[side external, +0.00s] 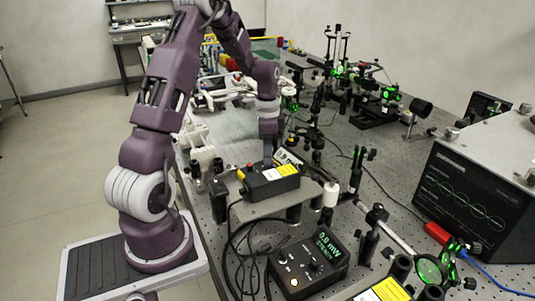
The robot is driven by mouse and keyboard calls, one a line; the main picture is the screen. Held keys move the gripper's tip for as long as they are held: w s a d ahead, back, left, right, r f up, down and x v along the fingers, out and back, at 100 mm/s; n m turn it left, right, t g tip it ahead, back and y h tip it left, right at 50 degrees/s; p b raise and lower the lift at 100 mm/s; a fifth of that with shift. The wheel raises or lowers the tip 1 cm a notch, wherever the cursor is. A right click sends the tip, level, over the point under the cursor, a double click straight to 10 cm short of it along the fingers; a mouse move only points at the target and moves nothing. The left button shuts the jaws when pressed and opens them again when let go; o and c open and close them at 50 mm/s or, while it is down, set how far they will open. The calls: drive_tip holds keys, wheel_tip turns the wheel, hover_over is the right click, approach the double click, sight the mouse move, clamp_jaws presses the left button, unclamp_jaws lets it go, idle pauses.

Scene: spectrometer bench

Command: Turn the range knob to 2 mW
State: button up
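A black meter box (300,285) stands at the front of the bench with a lit green display (325,248) that reads about 0.0 mW. Small controls sit on its sloped face, including a dark round knob (315,266). Their labels are too small to read, so I cannot tell which one is the range knob or where it points. My gripper (267,158) points down well behind the meter, close to a black box with a yellow label (272,182). Its fingertips are small and partly hidden, and I cannot tell whether they are open or touch anything.
A second display unit (289,157) shows partly behind the gripper. Black cables (238,240) loop left of the meter. Posts and optics (372,215) crowd its right side, with a large black instrument (470,200) beyond. A white-topped post (330,195) stands between gripper and meter.

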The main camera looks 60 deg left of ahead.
clamp_jaws()
drive_tip(key=n, duration=0.4)
drive_tip(key=shift+n, duration=0.4)
drive_tip(key=n, duration=0.5)
drive_tip(key=shift+n, duration=0.3)
drive_tip(key=n, duration=0.4)
drive_tip(key=shift+n, duration=0.3)
drive_tip(key=n, duration=0.4)
drive_tip(key=shift+n, duration=0.6)
drive_tip(key=o, duration=0.8)
unclamp_jaws()
drive_tip(key=shift+o, duration=0.2)
